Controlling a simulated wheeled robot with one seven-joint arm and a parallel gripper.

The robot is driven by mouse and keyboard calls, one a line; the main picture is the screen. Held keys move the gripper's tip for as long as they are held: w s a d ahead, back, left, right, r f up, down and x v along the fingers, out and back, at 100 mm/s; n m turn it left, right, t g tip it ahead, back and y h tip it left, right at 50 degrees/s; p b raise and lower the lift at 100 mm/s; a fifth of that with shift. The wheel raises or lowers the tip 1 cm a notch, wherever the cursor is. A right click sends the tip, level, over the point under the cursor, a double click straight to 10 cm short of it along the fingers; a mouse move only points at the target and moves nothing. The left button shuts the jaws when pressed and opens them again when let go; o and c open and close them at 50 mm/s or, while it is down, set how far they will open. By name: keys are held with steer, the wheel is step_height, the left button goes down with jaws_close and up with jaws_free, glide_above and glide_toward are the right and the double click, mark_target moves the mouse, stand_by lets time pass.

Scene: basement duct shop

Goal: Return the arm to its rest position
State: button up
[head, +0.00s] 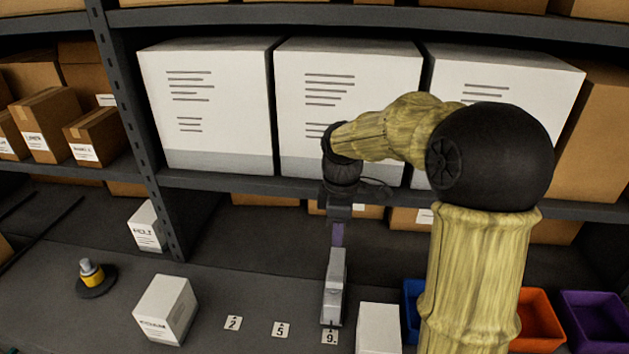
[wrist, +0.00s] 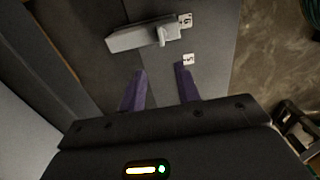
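My arm reaches out over the grey bench from the right of the head view, with its elbow high in front of the shelves. My gripper (head: 337,240) points down above the bench, and its purple fingers also show in the wrist view (wrist: 160,70). The two fingers are apart with nothing between them. A grey metal piece with a small lever (head: 334,285) lies on the bench by the card marked 9 (head: 329,337). In the wrist view this piece (wrist: 140,37) lies beyond the fingertips, apart from them.
Shelves with large white boxes (head: 205,110) stand behind my arm. On the bench are a white carton (head: 166,309), a yellow-banded item on a dark base (head: 93,278), cards 2 (head: 233,323) and 5 (head: 281,329), and another white box (head: 379,328). Orange (head: 541,318) and purple (head: 596,318) bins stand right.

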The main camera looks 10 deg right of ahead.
steer(key=shift+s+f, duration=0.1)
steer(key=s+f+m+t, duration=0.1)
steer(key=s+f+m, duration=0.2)
steer(key=s+m, duration=0.4)
steer(key=s+f+m+t, duration=0.1)
steer(key=s+f+m, duration=0.3)
steer(key=s+m, duration=0.3)
steer(key=shift+s+f+m+t, duration=0.2)
steer(key=shift+s+m+t, duration=0.05)
steer(key=shift+m+t, duration=0.05)
